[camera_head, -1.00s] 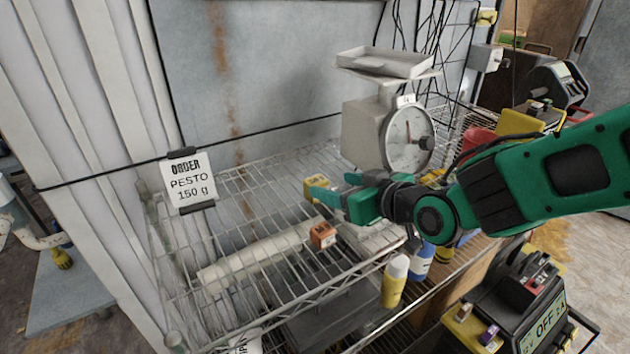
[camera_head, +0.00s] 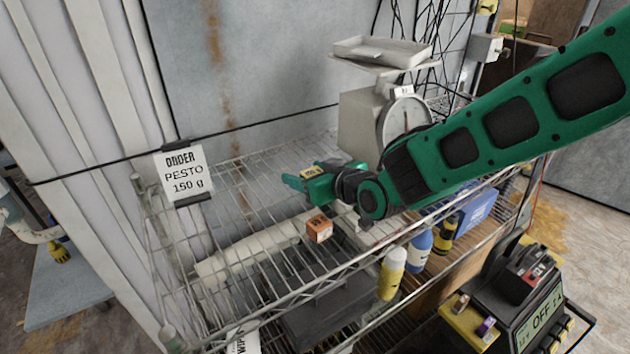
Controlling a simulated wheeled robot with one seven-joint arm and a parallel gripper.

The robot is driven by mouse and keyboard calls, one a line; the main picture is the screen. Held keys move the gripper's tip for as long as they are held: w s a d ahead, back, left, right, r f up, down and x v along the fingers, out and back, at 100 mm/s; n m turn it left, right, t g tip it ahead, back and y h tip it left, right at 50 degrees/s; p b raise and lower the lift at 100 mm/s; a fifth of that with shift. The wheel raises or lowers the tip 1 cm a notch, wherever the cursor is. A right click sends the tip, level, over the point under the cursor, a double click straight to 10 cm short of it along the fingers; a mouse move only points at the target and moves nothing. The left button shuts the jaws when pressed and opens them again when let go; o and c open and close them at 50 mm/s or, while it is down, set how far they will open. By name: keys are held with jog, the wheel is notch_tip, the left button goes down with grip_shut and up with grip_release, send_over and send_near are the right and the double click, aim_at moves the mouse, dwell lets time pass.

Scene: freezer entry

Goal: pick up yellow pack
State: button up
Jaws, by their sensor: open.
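The small yellow pack (camera_head: 311,172) is at the back of the wire rack's top shelf, below and left of the scale. Only a narrow yellow part of it with dark marking shows. My gripper (camera_head: 302,173) is open at the pack and points left. One green finger covers the pack's near, lower side, and the other finger is just behind it. I cannot tell whether the fingers touch the pack.
A scale (camera_head: 362,126) with a tray stands behind my wrist. The shelf's left part is mostly clear.

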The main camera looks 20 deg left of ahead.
jog(key=shift+w+a+f, duration=0.1)
jog(key=shift+w+a, duration=0.05)
jog(key=shift+a, duration=0.05)
jog(key=c, duration=1.2)
